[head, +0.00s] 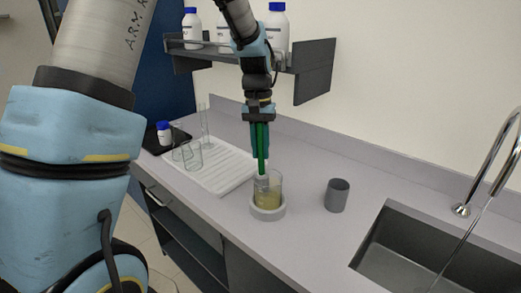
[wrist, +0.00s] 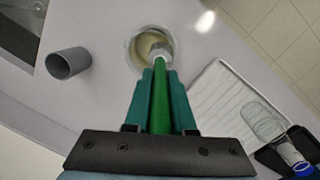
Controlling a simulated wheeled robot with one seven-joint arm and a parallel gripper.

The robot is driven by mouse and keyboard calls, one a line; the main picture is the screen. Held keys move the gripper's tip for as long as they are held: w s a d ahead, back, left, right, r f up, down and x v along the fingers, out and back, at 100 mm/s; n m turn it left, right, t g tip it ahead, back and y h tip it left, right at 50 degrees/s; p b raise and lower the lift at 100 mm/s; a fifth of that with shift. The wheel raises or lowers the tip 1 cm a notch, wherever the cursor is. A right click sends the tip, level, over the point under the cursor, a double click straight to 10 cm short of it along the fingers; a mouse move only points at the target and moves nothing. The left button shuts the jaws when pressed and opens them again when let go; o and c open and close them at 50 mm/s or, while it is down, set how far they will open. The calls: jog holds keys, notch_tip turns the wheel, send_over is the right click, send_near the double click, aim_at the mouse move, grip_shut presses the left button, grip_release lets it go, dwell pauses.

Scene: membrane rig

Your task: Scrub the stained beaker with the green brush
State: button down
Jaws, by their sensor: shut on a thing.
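The stained beaker (head: 267,190) is clear glass with a yellowish-brown stain in its lower part. It stands upright in a pale round holder (head: 267,210) on the counter. My gripper (head: 260,150) is above it, pointing down, shut on the green brush (head: 261,165). The brush's pale head is at the beaker's mouth and seems to reach inside it; how deep I cannot tell. In the wrist view the green brush (wrist: 160,100) runs between the teal fingers towards the beaker (wrist: 150,45).
A grey cup (head: 337,195) stands right of the beaker, near the sink (head: 420,250) with its running tap. A white ribbed drying tray (head: 225,170) with glassware lies to the left. A shelf (head: 305,62) with white bottles hangs behind my arm.

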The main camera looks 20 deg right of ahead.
aim_at(262, 174)
jog(key=shift+f+b, duration=1.2)
jog(key=shift+f, duration=0.8)
jog(key=shift+s+d, duration=0.6)
jog(key=shift+d, duration=0.15)
jog(key=shift+s+a, duration=0.2)
jog(key=shift+s, duration=0.05)
jog(key=shift+s+a, duration=0.2)
jog(key=shift+s, duration=0.05)
jog(key=shift+r+p, duration=0.15)
jog(key=shift+p, duration=0.15)
